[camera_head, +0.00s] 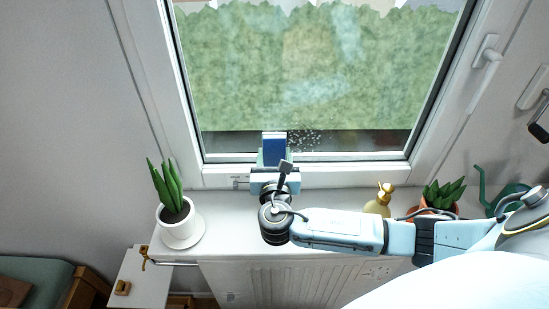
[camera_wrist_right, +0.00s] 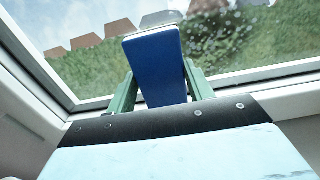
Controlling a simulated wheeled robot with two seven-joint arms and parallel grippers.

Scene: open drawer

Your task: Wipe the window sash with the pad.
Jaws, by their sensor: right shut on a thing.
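The window sash (camera_head: 300,177) is a white frame around a pane that looks out on a green hedge. Pale specks (camera_head: 308,137) show low on the glass, right of the pad. My right gripper (camera_head: 274,156) is shut on a blue pad (camera_head: 274,146) and holds it upright in front of the lower pane. In the right wrist view the pad (camera_wrist_right: 158,65) stands between two green fingers (camera_wrist_right: 160,88), with a pale strip along its top. I cannot tell whether the pad touches the glass. My left gripper is not in view.
A potted plant (camera_head: 176,221) stands at the left of the sill. A yellow pump bottle (camera_head: 380,199), an orange-potted plant (camera_head: 440,195) and a green watering can (camera_head: 508,199) stand at the right, near my arm. The window handle (camera_head: 486,66) is at the upper right. A radiator (camera_head: 290,280) sits below.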

